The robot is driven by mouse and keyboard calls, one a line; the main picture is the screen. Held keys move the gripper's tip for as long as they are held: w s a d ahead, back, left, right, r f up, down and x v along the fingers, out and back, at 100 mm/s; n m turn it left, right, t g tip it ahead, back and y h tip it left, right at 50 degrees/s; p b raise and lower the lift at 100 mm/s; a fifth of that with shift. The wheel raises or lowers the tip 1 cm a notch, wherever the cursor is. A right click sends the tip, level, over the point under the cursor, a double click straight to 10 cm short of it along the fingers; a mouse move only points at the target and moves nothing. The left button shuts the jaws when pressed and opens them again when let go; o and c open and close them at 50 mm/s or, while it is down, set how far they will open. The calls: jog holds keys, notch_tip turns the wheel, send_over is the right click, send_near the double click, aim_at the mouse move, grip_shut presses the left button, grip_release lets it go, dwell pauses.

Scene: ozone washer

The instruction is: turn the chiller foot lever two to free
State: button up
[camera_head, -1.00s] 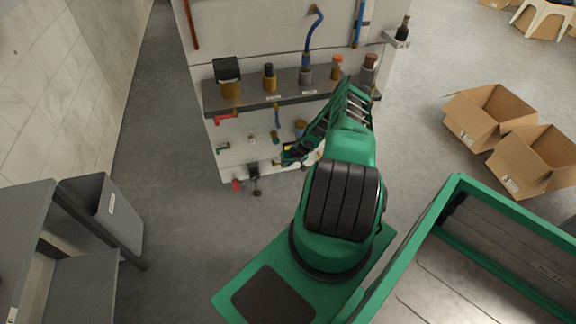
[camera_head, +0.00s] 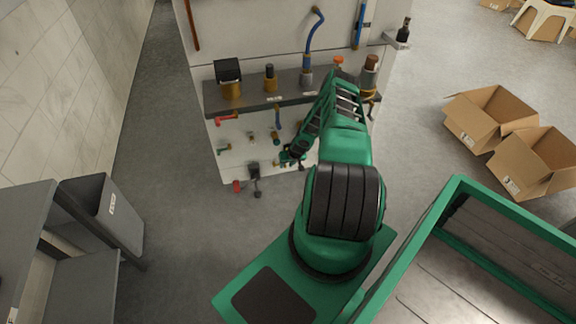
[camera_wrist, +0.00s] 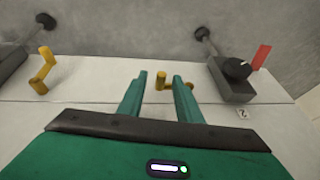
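My gripper (camera_wrist: 161,98) is open and empty. Its two green fingers point at the white panel, and a small yellow handle (camera_wrist: 162,82) shows between and beyond their tips. A grey foot block (camera_wrist: 232,82) with a black knob is to the right in the wrist view, with a "2" label (camera_wrist: 243,113) below it. A red lever (camera_wrist: 262,56) stands at its right side. In the head view my gripper (camera_head: 290,157) is low before the panel, right of this foot (camera_head: 254,170) and the red lever (camera_head: 236,186). I cannot tell whether the fingers touch the yellow handle.
Another dark foot block (camera_wrist: 10,60) and a bent yellow handle (camera_wrist: 42,70) are at the left in the wrist view. A grey shelf (camera_head: 250,98) with several bottle-like fittings overhangs the lower panel. A grey bin (camera_head: 105,215) stands left; open floor lies between.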

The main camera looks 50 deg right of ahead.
jog(key=shift+r, duration=0.1)
jog(key=s+a, duration=0.2)
jog(key=s, duration=1)
jog(key=shift+a+r, duration=0.4)
